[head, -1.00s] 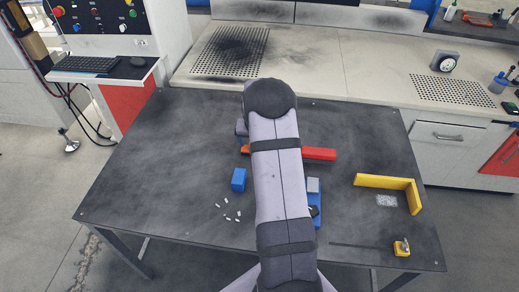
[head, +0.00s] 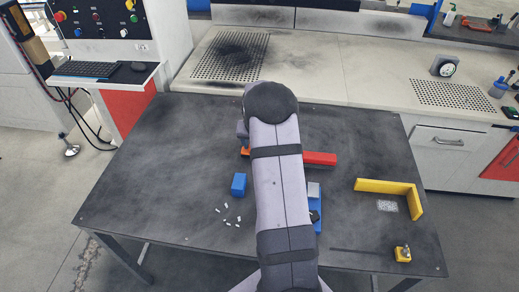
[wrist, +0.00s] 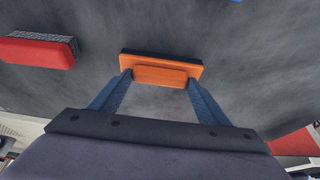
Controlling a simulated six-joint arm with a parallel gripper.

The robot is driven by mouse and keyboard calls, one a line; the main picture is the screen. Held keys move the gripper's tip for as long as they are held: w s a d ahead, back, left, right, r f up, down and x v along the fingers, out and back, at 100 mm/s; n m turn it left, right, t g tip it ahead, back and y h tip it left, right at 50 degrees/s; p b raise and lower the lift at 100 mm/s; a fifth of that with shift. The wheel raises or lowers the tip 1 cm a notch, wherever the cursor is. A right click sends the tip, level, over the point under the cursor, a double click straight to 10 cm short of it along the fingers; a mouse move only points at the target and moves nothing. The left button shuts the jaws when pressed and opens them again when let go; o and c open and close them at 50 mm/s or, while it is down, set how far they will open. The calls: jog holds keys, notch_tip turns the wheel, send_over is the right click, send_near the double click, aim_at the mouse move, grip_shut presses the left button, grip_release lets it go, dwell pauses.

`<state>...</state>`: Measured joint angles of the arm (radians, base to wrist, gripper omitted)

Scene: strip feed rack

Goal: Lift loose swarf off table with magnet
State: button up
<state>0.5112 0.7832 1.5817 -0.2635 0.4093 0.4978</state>
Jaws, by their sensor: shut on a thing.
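My gripper (wrist: 160,82) is shut on an orange block with a dark face (wrist: 160,70), which looks like the magnet. In the head view a bit of the orange block (head: 245,151) shows left of my arm; my arm hides most of the gripper there. Loose whitish chips, which look like the swarf (head: 229,217), lie scattered on the dark table (head: 150,180), nearer the front than the gripper. The orange block is apart from these chips. I cannot tell whether anything clings to its dark face.
A blue block (head: 239,184) stands just behind the chips. A red brush-like block (head: 319,158) lies right of my arm. A blue item with a grey top (head: 314,205) is partly hidden. A yellow corner piece (head: 388,186) and a small yellow block (head: 403,253) are at right. The left table is clear.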

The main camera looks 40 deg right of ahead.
notch_tip(320, 180, up, 9)
jog(key=b, duration=0.1)
jog(key=shift+f, duration=0.2)
jog(key=o, duration=0.3)
jog(key=shift+o, duration=0.2)
dwell(0.6)
jog(key=s+a+n+y+p, duration=0.2)
jog(key=a+n, duration=0.2)
jog(key=n, duration=0.1)
jog(key=s+a+f+n+y+p, duration=0.1)
jog(key=s+a+n+y+p, duration=0.1)
jog(key=s+a+n, duration=0.1)
jog(key=s+a+f+n+y+p, duration=0.1)
jog(key=s+a+n+y+p, duration=0.1)
jog(key=a+n, duration=0.3)
jog(key=shift+s+a+f+n+t, duration=0.15)
jog(key=shift+s+n, duration=0.2)
jog(key=shift+n, duration=0.4)
jog(key=shift+s+a+f+n+t, duration=0.15)
jog(key=shift+s+n, duration=0.15)
jog(key=shift+n, duration=0.45)
jog(key=s+a+r+n+g+y+p, duration=0.1)
jog(key=s+a+n+g+p, duration=0.2)
jog(key=s+a+n, duration=0.2)
jog(key=a+n, duration=0.3)
jog(key=n, duration=0.3)
jog(key=shift+s+a+r+g+y, duration=0.2)
jog(key=shift+a+g+y, duration=0.2)
